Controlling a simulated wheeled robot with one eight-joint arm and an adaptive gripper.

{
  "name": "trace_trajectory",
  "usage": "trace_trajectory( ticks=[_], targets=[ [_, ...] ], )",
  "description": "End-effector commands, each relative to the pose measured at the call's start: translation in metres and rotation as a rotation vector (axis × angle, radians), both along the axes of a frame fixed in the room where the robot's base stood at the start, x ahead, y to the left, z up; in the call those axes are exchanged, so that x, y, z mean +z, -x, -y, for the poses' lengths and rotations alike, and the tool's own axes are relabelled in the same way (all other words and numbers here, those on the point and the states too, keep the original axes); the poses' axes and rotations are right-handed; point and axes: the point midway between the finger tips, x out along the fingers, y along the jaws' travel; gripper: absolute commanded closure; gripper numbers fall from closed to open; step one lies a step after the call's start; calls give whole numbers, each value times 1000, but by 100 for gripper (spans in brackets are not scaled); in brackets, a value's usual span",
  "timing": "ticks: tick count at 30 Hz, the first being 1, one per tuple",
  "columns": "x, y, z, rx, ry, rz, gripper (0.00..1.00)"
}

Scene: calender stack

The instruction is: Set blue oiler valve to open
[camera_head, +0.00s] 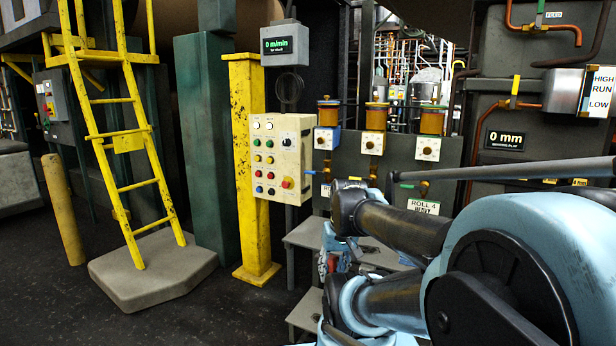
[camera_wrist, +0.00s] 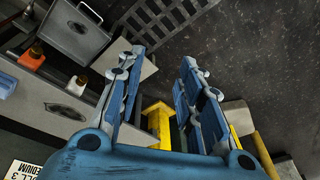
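Three oilers with amber cups stand in a row on a dark panel in the head view. The leftmost is the blue oiler (camera_head: 327,138), with a blue mount and a white dial face. A small blue lever (camera_head: 310,172) shows just below it, but its setting is too small to read. My gripper (camera_wrist: 162,58) is open and empty in the wrist view, pointing down past the floor and a yellow post. In the head view it is mostly hidden behind my arm, below the oiler row. A blue piece (camera_wrist: 8,85) shows at the wrist view's left edge.
A cream button panel (camera_head: 281,157) on a yellow post (camera_head: 247,120) stands left of the oilers. Grey steps (camera_head: 304,233) are below them. A ROLL 4 HEAVY sign (camera_head: 423,206) is at right. Open floor lies at left by the yellow ladder (camera_head: 128,140).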

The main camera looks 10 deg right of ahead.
Motion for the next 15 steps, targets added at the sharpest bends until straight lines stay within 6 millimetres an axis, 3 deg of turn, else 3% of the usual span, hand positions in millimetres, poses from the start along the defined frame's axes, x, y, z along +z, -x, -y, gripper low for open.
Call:
trace_trajectory(
  ticks=[15],
  targets=[
    [45, -128, -49, -121, -432, 139, 66]
  ],
)
